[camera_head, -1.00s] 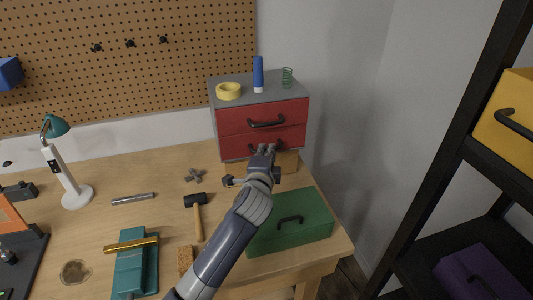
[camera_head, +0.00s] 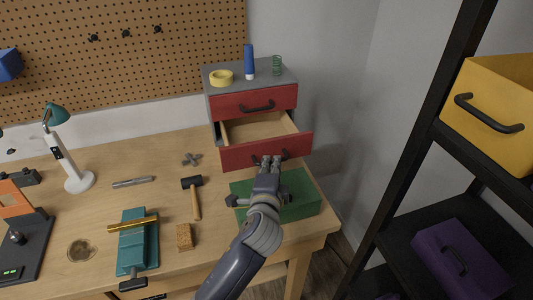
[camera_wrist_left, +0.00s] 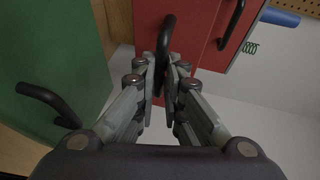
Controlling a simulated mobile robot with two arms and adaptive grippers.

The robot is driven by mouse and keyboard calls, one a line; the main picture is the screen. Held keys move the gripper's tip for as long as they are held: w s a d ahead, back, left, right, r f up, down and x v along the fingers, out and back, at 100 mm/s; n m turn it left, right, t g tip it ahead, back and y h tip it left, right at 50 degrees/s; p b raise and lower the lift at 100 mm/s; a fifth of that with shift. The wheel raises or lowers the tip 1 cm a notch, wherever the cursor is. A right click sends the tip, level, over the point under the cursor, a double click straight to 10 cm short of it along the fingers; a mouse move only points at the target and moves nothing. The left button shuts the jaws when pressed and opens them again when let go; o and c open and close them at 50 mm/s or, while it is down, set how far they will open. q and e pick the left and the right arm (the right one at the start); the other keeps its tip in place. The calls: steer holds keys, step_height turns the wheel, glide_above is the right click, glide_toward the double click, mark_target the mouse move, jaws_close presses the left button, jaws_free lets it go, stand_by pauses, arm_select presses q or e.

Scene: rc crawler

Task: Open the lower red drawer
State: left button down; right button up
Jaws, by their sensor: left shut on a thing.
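The lower red drawer (camera_head: 238,156) of the small grey cabinet (camera_head: 213,104) is pulled out, and its bare wooden inside shows. It appears empty. The upper red drawer (camera_head: 230,104) above it is closed. My left gripper (camera_head: 270,162) is at the front of the lower drawer, shut on its black handle (camera_wrist_left: 166,45). In the left wrist view the handle runs between my fingers (camera_wrist_left: 166,75), and the red front fills the area behind. In the head view my gripper partly covers the handle. My right gripper is not in view.
A green box (camera_head: 298,188) with a black handle sits just below the open drawer, partly behind my arm. A hammer (camera_head: 195,200), a sponge-like block (camera_head: 184,237) and a teal vise (camera_head: 138,245) lie to the left. A black shelf (camera_head: 405,185) stands at right.

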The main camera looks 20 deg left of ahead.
arm_select(q)
steer(key=shift+s+d+f, duration=0.1)
steer(key=shift+s+d, duration=0.35)
steer(key=shift+s, duration=0.2)
steer(key=c, duration=1.7)
jaws_free()
steer(key=v, duration=1.2)
steer(key=shift+d, duration=0.1)
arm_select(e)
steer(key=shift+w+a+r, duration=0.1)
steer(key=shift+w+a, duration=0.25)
